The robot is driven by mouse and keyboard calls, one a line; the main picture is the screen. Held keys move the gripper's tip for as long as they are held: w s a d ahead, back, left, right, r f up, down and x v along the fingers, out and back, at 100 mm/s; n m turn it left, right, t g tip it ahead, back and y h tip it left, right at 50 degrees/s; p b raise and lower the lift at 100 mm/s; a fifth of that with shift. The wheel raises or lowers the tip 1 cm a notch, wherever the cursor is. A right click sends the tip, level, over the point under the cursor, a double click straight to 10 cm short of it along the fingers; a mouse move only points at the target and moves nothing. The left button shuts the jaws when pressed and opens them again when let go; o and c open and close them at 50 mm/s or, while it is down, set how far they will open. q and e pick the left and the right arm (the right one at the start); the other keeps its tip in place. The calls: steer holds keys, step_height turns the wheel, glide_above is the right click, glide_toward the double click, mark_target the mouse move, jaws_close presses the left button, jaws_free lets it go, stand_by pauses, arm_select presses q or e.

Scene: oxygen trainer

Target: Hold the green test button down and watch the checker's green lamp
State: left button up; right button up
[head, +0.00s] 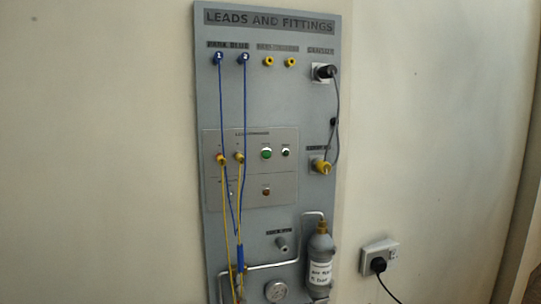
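The checker (279,170) is a light grey plate in the middle of the tall grey board. Two round green parts sit side by side on it: a larger bright green one (266,153) and a smaller, darker green one (285,152). Their labels are too small to read, so I cannot tell for sure which is the test button and which is the lamp. Neither of my grippers is in view, and nothing touches either green part.
Blue leads (245,100) and yellow leads (224,200) hang down the board's left side. A grey cable (337,110) runs down the right side. A grey bottle (320,262) and a gauge (276,291) are below. A wall socket (379,255) holds a black plug.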

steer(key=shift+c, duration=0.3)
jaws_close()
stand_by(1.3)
